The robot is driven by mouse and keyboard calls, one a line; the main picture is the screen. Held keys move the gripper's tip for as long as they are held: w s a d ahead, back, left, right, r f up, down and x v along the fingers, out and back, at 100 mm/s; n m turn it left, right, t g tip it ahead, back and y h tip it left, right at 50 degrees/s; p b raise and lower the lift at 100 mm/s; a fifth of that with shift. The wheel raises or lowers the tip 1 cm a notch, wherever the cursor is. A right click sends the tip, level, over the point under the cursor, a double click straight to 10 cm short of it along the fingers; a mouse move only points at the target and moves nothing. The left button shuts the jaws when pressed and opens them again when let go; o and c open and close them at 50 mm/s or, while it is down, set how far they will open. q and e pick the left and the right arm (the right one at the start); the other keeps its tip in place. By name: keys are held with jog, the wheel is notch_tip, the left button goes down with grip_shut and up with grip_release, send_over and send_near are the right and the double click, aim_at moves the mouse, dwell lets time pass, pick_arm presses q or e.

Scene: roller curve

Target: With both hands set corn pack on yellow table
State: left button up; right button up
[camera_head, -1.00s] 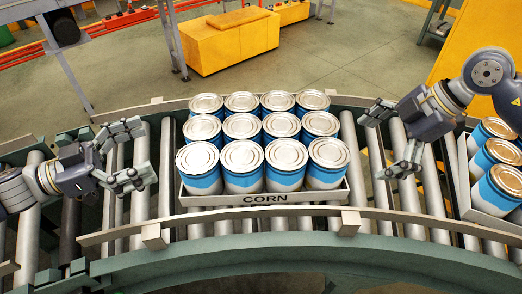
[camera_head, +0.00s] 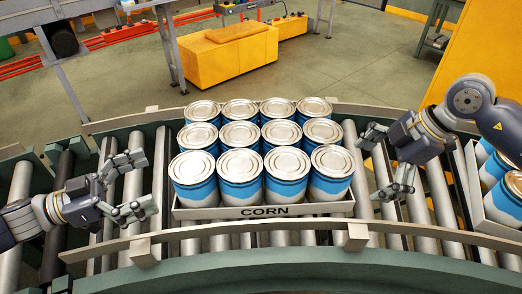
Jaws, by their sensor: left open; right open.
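The corn pack (camera_head: 264,211) is a pale tray labelled CORN, filled with several blue-and-white cans with silver lids. It sits on the curved roller conveyor in the middle of the view. My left gripper (camera_head: 145,183) is open and empty, to the left of the pack and apart from it. My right gripper (camera_head: 378,165) is open and empty, to the right of the pack with a small gap. A yellow block-like table (camera_head: 228,55) stands on the floor beyond the conveyor; a flatter yellow-brown piece lies on its top.
Conveyor rails (camera_head: 144,249) run along the near and far edges. A grey metal frame (camera_head: 168,45) stands at the back left. A large yellow cabinet (camera_head: 480,45) is at the back right.

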aim_at(186, 179)
pick_arm(q)
notch_tip(186, 179, down, 4)
jog(key=shift+r, duration=0.15)
pick_arm(e)
jog(key=x, duration=0.2)
jog(key=shift+a+f, duration=0.1)
jog(key=shift+f, duration=0.15)
pick_arm(q)
jog(key=x, duration=0.7)
jog(key=shift+d, duration=0.25)
pick_arm(e)
jog(key=x, duration=0.5)
jog(key=shift+f, duration=0.15)
